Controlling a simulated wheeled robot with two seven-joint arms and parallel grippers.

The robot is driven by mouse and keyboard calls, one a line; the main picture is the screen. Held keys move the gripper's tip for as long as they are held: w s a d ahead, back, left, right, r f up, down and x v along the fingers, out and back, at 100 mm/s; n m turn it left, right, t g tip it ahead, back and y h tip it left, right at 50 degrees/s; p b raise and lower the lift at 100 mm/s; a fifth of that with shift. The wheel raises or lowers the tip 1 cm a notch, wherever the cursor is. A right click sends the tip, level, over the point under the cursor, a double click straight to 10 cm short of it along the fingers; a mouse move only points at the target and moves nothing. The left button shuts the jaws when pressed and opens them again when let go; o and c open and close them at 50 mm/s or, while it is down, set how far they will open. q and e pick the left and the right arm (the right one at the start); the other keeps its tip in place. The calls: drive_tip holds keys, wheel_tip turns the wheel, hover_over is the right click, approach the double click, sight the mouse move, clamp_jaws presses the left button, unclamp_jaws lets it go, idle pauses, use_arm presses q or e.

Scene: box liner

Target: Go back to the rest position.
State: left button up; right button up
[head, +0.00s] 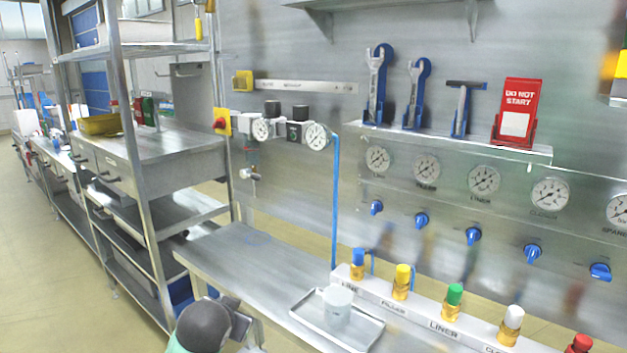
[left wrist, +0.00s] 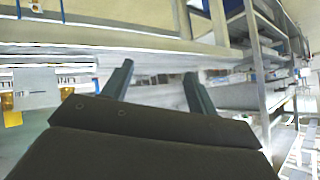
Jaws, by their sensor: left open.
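My left gripper (left wrist: 158,69) shows in the left wrist view with its two dark fingers spread apart and nothing between them. In the head view, a dark rounded part of my arm shows at the bottom, beside the front left of the steel bench (head: 228,258). The fingers cannot be made out there. My right gripper is in neither view.
A shallow tray (head: 362,335) with a white cup (head: 337,305) stands on the bench. Several capped bottles, including a yellow-capped one (head: 402,281), line a labelled rack. A steel shelf unit (head: 150,200) stands at left. Open floor (head: 50,290) lies further left.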

use_arm(q)
drive_tip(key=s+d+f+n+g+h, duration=0.1)
drive_tip(key=s+f+g, duration=0.3)
drive_tip(key=s+f, duration=1)
drive_tip(key=s+d+f+n+g, duration=0.1)
drive_tip(key=s+d+f+g, duration=0.2)
drive_tip(key=s+f, duration=1.1)
drive_tip(key=s+g, duration=0.1)
drive_tip(key=s, duration=0.6)
drive_tip(key=shift+s+h+p, duration=0.35)
drive_tip(key=shift+h+p, duration=0.05)
drive_tip(key=shift+d, duration=0.1)
